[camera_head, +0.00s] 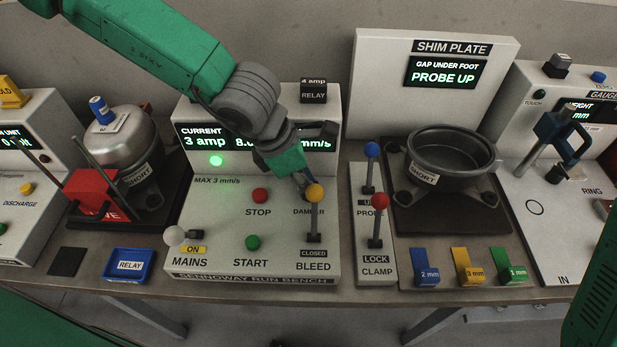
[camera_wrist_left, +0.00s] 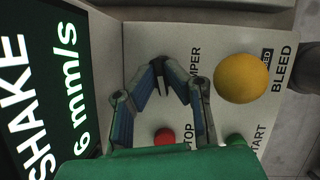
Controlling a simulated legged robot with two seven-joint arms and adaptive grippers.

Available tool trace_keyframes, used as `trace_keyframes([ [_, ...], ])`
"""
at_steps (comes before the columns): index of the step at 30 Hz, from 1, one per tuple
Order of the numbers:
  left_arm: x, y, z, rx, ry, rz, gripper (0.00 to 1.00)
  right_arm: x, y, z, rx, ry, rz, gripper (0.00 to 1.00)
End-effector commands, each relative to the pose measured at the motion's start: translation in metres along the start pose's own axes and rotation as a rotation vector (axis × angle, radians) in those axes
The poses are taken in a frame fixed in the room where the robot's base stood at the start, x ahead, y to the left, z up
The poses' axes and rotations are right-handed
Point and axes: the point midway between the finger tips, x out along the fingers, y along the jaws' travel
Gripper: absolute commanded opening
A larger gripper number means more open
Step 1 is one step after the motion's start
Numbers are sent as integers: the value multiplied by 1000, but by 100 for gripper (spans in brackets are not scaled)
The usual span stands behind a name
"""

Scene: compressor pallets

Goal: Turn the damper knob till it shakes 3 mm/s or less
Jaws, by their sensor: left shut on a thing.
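The white run bench (camera_head: 215,255) stands in the middle, with its DAMPER label (camera_head: 308,212) partly covered. My left gripper (camera_head: 302,188) reaches down there and is shut on the damper knob, which the fingers hide. In the left wrist view the gripper (camera_wrist_left: 162,85) has its fingertips close together beside the DAMPER lettering. The display (camera_head: 200,140) reads CURRENT 3 amp; the shake figure begins with 8 and is partly behind my arm. In the wrist view the display (camera_wrist_left: 45,80) shows SHAKE and a figure ending in 6 mm/s. My right gripper is out of view.
The yellow-topped BLEED lever (camera_head: 314,193) stands just right of my left gripper, tagged CLOSED. The red STOP button (camera_head: 260,195) and green START button (camera_head: 252,242) are nearby. A green lamp (camera_head: 216,160) is lit. Blue (camera_head: 372,149) and red (camera_head: 379,199) levers stand right.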

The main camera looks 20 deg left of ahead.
Motion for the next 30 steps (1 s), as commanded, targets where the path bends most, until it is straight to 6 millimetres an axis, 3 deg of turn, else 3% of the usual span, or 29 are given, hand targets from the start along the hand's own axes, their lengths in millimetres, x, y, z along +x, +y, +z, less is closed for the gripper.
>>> trace_keyframes([
  [16, -1, 3, 0, -2, 2, 6, 0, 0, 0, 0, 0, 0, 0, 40],
  [17, -1, 3, 0, -2, 2, 6, 20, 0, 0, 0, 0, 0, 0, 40],
  [18, -1, 2, 0, -2, 1, 6, 22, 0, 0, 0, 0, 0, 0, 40],
  [26, -2, 2, 0, -1, 1, 4, 22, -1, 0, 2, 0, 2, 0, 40],
  [30, -16, 2, 0, -1, -1, 5, 22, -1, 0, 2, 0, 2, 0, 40],
])
